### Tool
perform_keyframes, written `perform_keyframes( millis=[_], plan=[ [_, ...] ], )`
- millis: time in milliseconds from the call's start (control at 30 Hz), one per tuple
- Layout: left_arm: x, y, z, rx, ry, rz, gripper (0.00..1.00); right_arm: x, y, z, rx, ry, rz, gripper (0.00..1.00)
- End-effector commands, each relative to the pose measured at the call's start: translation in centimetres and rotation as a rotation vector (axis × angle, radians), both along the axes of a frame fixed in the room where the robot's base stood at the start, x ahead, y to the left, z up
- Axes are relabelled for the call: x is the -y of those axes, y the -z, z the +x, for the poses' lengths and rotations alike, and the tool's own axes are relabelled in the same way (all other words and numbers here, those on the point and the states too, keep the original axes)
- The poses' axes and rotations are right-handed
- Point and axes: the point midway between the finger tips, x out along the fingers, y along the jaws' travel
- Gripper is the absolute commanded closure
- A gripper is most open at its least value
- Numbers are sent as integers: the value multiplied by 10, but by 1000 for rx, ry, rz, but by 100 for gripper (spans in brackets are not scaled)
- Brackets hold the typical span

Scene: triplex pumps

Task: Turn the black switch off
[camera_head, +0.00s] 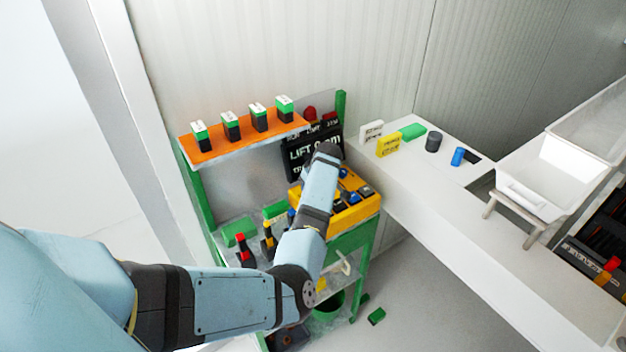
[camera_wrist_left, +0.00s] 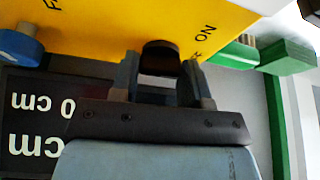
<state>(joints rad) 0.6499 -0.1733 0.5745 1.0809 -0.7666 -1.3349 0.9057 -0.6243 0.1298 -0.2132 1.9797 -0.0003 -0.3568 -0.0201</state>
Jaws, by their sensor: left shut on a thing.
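The yellow control box (camera_head: 362,209) sits on the green frame in the head view, with several blue and dark knobs on top. In the left wrist view its yellow panel (camera_wrist_left: 100,25) fills the top, with an "ON" label beside the black switch (camera_wrist_left: 160,54). My left gripper (camera_wrist_left: 162,76) is shut on the black switch, one finger on each side of it. In the head view my left arm covers the switch and the fingers. The switch's exact angle is hard to tell. My right gripper is in neither view.
A black display (camera_head: 298,160) reading "LIFT 0 cm" stands behind the box. A blue knob (camera_wrist_left: 20,44) is beside the switch. An orange shelf (camera_head: 245,140) holds several green-black blocks. A white counter (camera_head: 470,215) with small items and a white bin (camera_head: 550,175) lies to the right.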

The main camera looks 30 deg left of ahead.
Motion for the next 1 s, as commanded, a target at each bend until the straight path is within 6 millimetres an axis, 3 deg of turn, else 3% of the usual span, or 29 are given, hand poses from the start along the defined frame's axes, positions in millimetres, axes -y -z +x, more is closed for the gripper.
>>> perform_keyframes(
  millis=[233,767,800,833,1000],
  plan=[
    [-1,-2,0,2,85,0,81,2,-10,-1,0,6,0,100],
    [-1,-1,0,1,112,1,81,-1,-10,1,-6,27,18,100],
    [-1,-1,0,1,112,1,55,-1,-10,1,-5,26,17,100],
    [-1,-1,0,1,112,1,48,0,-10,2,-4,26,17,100],
    [-1,0,0,1,111,1,47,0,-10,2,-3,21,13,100]
  ],
)
